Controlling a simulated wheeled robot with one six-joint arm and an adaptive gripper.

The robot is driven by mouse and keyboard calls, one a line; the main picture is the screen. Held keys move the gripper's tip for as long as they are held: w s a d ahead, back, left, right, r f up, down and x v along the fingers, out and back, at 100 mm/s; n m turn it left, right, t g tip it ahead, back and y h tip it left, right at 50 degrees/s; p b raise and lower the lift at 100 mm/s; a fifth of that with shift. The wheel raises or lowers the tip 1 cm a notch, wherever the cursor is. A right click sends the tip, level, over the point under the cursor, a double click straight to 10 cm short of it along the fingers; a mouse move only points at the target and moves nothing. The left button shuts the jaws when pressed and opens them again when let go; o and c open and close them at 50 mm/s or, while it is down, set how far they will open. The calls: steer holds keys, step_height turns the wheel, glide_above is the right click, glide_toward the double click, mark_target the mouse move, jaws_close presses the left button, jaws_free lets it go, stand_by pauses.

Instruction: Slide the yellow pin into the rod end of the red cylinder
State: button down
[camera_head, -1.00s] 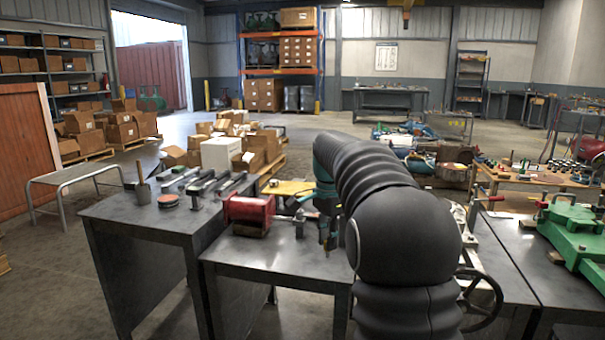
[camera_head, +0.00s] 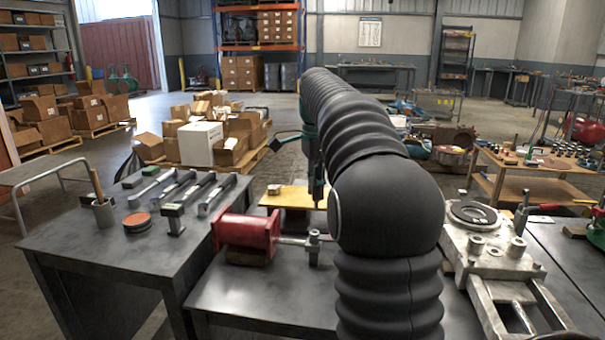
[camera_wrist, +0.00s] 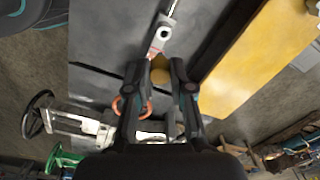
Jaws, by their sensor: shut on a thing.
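The red cylinder (camera_head: 247,233) lies on the dark metal bench in the head view, its rod pointing right to a rod end (camera_head: 314,243). In the wrist view the rod end (camera_wrist: 163,33) shows its round eye, just beyond my fingertips. My gripper (camera_wrist: 160,70) is shut on the yellow pin (camera_wrist: 160,76), of which only a tan-yellow part shows between the fingers. The pin and the eye look apart. In the head view my gripper (camera_head: 318,195) points down beyond the rod, and the pin cannot be made out there.
A yellow board (camera_head: 291,197) lies behind the rod. A pot (camera_head: 104,212), an orange-topped disc (camera_head: 137,222) and several dark bars stand on the left bench. A grey metal fixture (camera_head: 490,238) stands to the right. The bench front is bare.

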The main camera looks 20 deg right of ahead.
steer(key=shift+w+d, duration=0.1)
steer(key=shift+w, duration=0.35)
steer(key=shift+s+d, duration=0.1)
steer(key=shift+a, duration=0.2)
steer(key=shift+f+b, duration=1.75)
steer(key=shift+f, duration=1.1)
steer(key=shift+p, duration=0.95)
steer(key=shift+f+b, duration=0.85)
steer(key=shift+f, duration=0.95)
steer(key=c, duration=0.9)
jaws_free()
steer(key=shift+c, duration=0.2)
